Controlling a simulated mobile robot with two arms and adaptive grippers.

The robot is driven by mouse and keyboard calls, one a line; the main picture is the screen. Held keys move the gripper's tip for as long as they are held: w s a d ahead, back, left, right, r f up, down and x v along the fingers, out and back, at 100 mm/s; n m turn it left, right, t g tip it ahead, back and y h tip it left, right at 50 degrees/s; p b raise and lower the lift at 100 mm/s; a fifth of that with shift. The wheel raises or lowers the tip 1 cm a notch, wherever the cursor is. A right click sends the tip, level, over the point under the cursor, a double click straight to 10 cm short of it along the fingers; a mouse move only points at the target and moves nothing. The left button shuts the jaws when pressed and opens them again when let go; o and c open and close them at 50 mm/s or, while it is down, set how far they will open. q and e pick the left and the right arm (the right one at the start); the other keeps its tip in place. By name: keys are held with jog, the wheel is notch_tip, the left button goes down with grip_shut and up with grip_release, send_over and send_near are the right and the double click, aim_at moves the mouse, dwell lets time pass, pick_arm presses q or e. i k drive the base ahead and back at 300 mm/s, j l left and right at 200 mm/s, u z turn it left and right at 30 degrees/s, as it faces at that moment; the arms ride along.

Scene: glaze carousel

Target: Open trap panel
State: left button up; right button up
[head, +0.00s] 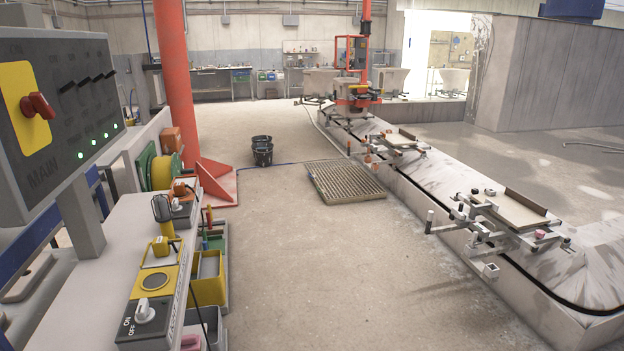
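I see no panel marked as a trap. A slatted grate (345,181) lies flat on the floor in the middle of the head view, left of the conveyor. I cannot tell whether it is the trap panel. Neither of my grippers is in the head view.
A control box (60,105) with a red switch (37,105) and green lights stands at left above a grey bench (95,265). The conveyor (440,185) runs along the right. The floor between is mostly clear.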

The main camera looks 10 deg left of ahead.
aim_at(326, 174)
jog(key=i+l, duration=0.15)
jog(key=i, duration=0.45)
jog(key=i+l, duration=0.15)
jog(key=i, duration=0.45)
jog(key=i+j+u, duration=0.1)
jog(key=i+u, duration=0.15)
jog(key=i, duration=0.9)
jog(key=i+l+u, duration=0.1)
jog(key=i+u, duration=0.15)
jog(key=i, duration=0.9)
jog(key=i+u, duration=0.15)
jog(key=i, duration=1)
jog(key=i+u, duration=0.1)
jog(key=i, duration=1)
